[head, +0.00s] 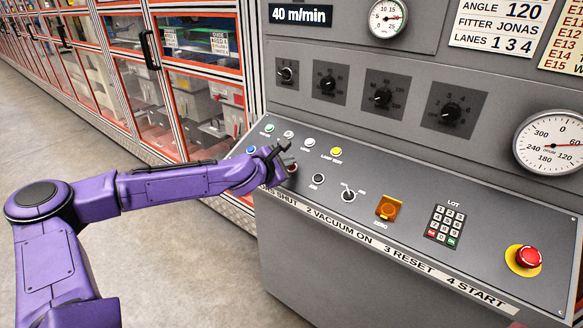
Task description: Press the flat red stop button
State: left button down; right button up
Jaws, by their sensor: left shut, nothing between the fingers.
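My left gripper (277,153) is shut and empty, at the left part of the sloping grey control panel. A small reddish button (292,168) with a pale rim shows right beside the fingertips, partly hidden by them. I cannot tell whether the fingers touch it, and its label is hidden. A domed red mushroom button (529,257) on a yellow round base stands at the panel's right end. My right gripper is not in view.
The sloping panel (330,213) also has a yellow lamp (336,152), a black button (318,179), a selector switch (348,195), an orange cover (388,208) and a keypad (445,226). Knobs and gauges sit on the upright face behind. Glass-doored cabinets (190,75) line the left.

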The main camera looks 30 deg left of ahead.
pick_arm(q)
jog(key=shift+f, duration=0.3)
jog(key=shift+r, duration=0.1)
dwell(0.3)
jog(key=shift+s+r+p, duration=0.15)
jog(key=shift+r+p, duration=0.45)
jog(key=shift+p, duration=0.05)
jog(key=shift+s+r, duration=0.1)
jog(key=shift+r, duration=0.05)
jog(key=shift+r+p, duration=0.25)
jog(key=shift+p, duration=0.15)
jog(key=r+p, duration=0.1)
jog(key=s+r+p, duration=0.1)
jog(key=p, duration=0.1)
jog(key=s+r+p, duration=0.1)
jog(key=r, duration=0.1)
jog(key=shift+a+p, duration=0.15)
jog(key=shift+p, duration=0.25)
